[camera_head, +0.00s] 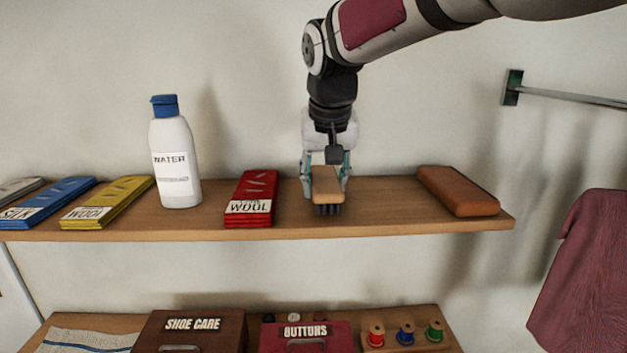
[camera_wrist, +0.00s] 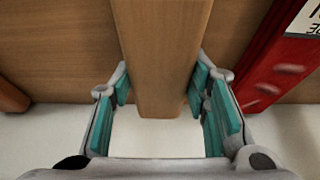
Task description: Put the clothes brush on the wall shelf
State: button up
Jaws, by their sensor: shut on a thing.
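The clothes brush (camera_head: 327,186) has a light wooden back and dark bristles facing down. It is at the upper wall shelf (camera_head: 390,222), between a red wool packet and a brown block. Whether the bristles touch the board cannot be told. My gripper (camera_head: 325,178) comes from above and is shut on the brush, a teal-padded finger on each side. In the wrist view, the brush's wooden back (camera_wrist: 162,55) runs between the fingers (camera_wrist: 165,95), with the shelf board (camera_wrist: 60,50) behind it.
The red wool packet (camera_head: 252,195) lies left of the brush, and the brown block (camera_head: 458,190) lies right. Bare board shows on both sides of the brush. A rail (camera_head: 570,97) is at right.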

jog(key=shift+f, duration=0.35)
jog(key=shift+f, duration=0.1)
jog(key=o, duration=1.2)
jog(key=b+v, duration=0.1)
jog(key=v, duration=1)
jog(key=shift+s+r, duration=0.15)
jog(key=shift+r, duration=0.25)
jog(key=shift+t, duration=0.6)
jog(key=s+d+f, duration=0.4)
jog(key=s+f, duration=0.1)
jog(key=s, duration=0.2)
jog(key=s+d+f, duration=0.5)
jog(key=s, duration=0.3)
jog(key=s+d+f, duration=0.5)
jog(key=s+f, duration=0.1)
jog(key=s, duration=0.1)
jog(key=shift+s+f, duration=0.1)
jog(key=shift+s, duration=0.25)
